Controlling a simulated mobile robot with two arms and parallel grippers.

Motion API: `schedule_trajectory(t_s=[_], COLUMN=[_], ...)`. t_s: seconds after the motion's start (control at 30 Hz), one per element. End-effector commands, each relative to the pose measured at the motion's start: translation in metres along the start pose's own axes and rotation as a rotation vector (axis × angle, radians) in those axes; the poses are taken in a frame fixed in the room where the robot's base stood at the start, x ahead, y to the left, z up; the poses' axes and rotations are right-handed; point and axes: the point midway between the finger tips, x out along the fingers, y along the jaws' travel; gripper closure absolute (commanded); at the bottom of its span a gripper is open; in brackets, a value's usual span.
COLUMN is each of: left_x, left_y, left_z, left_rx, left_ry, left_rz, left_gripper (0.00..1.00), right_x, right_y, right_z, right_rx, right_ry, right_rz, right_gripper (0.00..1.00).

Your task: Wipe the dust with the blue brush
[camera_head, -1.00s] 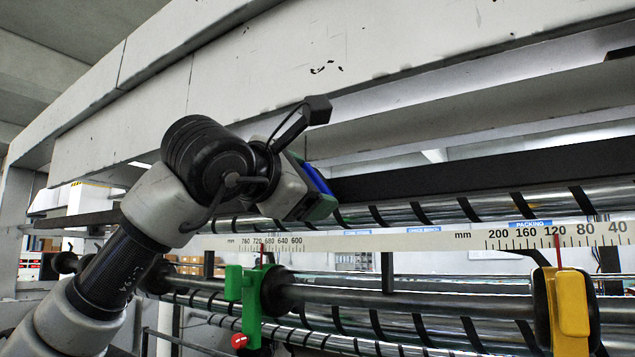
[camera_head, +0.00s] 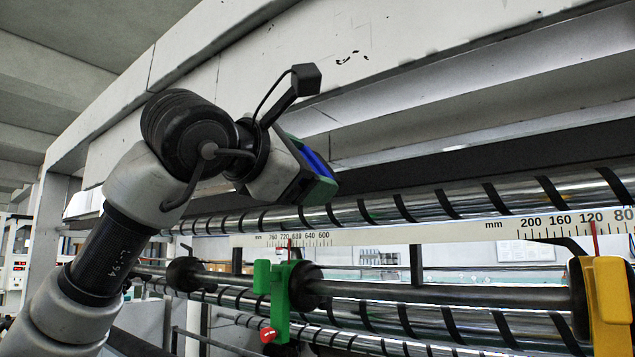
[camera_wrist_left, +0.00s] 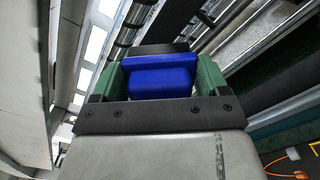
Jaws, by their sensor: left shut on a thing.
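My left gripper (camera_head: 318,176) reaches in from the left, in front of the upper striped roller of the machine. It is shut on the blue brush (camera_head: 314,162), of which only a small blue part shows in the head view. In the left wrist view the blue brush (camera_wrist_left: 162,78) sits between the green fingers of the left gripper (camera_wrist_left: 162,84), with a dark edge at its far end. Dark specks (camera_head: 352,56), possibly dust, show on the pale beam above the gripper. My right gripper is not in view.
The upper striped roller (camera_head: 460,200) runs across behind the gripper, with a ruler bar (camera_head: 400,235) below it. A green clamp (camera_head: 281,295) and a yellow clamp (camera_head: 606,300) sit on the lower shaft. The pale beam (camera_head: 420,40) overhangs above.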

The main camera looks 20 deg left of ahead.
Motion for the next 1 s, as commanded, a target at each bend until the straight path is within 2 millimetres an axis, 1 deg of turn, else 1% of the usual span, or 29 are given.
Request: schedule_trajectory(t_s=[0.03, 0.13, 0.53, 0.8, 0.9, 1.0], left_x=[-0.004, -0.009, -0.012, -0.035, -0.039, -0.039], left_y=[-0.001, -0.001, 0.0, -0.001, -0.001, 0.0], left_z=[0.0, 0.0, 0.0, 0.0, 0.0, 0.001], left_rx=[0.001, 0.001, 0.0, 0.0, 0.0, 0.0], left_ry=[-0.002, -0.002, -0.001, -0.002, -0.002, -0.001], left_rz=[0.001, 0.0, 0.001, 0.001, 0.001, 0.0], left_gripper=[0.44, 0.44, 0.44, 0.44, 0.44, 0.44], right_x=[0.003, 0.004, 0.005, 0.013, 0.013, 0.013], right_y=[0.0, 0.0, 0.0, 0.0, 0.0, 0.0], right_z=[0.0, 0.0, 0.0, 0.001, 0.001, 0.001], right_rx=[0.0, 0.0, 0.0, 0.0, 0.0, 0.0], right_ry=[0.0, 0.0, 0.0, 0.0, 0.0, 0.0], right_rz=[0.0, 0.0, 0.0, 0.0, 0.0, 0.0], right_gripper=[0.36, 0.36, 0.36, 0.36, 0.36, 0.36])
